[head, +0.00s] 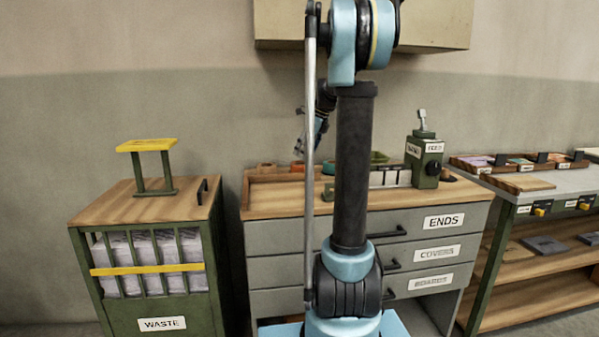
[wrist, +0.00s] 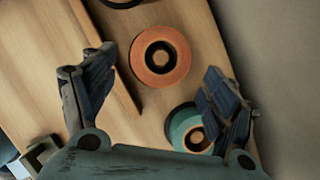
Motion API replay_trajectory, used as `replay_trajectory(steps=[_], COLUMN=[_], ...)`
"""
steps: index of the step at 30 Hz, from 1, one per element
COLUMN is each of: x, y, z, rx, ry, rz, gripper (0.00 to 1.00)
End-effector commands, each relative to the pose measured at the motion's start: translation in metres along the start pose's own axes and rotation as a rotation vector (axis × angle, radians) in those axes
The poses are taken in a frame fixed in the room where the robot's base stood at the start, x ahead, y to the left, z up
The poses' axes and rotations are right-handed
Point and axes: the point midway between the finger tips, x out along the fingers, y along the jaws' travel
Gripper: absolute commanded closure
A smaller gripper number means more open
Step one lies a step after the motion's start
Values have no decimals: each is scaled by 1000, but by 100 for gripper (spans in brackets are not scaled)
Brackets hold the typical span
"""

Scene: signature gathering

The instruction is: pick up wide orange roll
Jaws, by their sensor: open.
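An orange roll (wrist: 143,72) with a dark, hollow-looking core lies flat on the wooden surface in the wrist view. It sits between and beyond the fingertips of my gripper (wrist: 160,64), which is open and empty. No contact shows, and I cannot tell the exact height gap. In the head view my gripper (head: 299,150) hangs tilted over the back left of the drawer bench (head: 285,205).
A teal roll (wrist: 180,127) lies close below the orange one, partly hidden by my right finger. Another roll (wrist: 120,2) is cut off at the top edge. A raised wooden edge (wrist: 127,88) runs left of the orange roll. A green device (head: 425,165) stands at the bench's right.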

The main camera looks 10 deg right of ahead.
Motion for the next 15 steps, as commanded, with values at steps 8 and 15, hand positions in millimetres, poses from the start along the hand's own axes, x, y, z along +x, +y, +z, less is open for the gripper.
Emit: replay_trajectory(steps=[8,15], x=[25,50], y=[0,-2], z=[0,-1], rx=[-1,-2], ry=[0,0], rz=[0,1], gripper=[21,21])
